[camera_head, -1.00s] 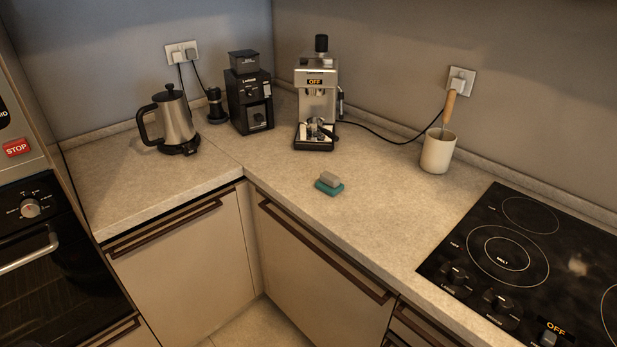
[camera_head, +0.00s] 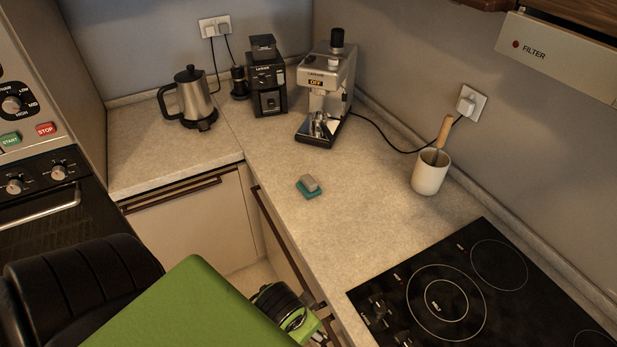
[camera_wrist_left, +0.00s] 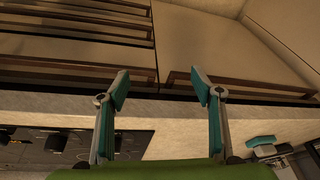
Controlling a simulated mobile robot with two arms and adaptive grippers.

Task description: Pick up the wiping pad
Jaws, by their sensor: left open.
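The wiping pad (camera_head: 309,187), a small teal base with a grey block on top, lies on the counter in front of the espresso machine. It also shows at the right in the left wrist view (camera_wrist_left: 262,141). My left arm enters low in the head view, where its fingers can barely be made out. In the left wrist view my left gripper (camera_wrist_left: 160,88) is open, with two teal-tipped fingers spread and nothing between them. The pad is off to the side of the fingers, apart from them. My right gripper is not in view.
The espresso machine (camera_head: 326,92), coffee grinder (camera_head: 267,84) and kettle (camera_head: 190,98) stand at the back. A white cup (camera_head: 429,173) with a wooden-handled tool stands right of the pad. The cooktop (camera_head: 450,295) is at the lower right. The counter around the pad is clear.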

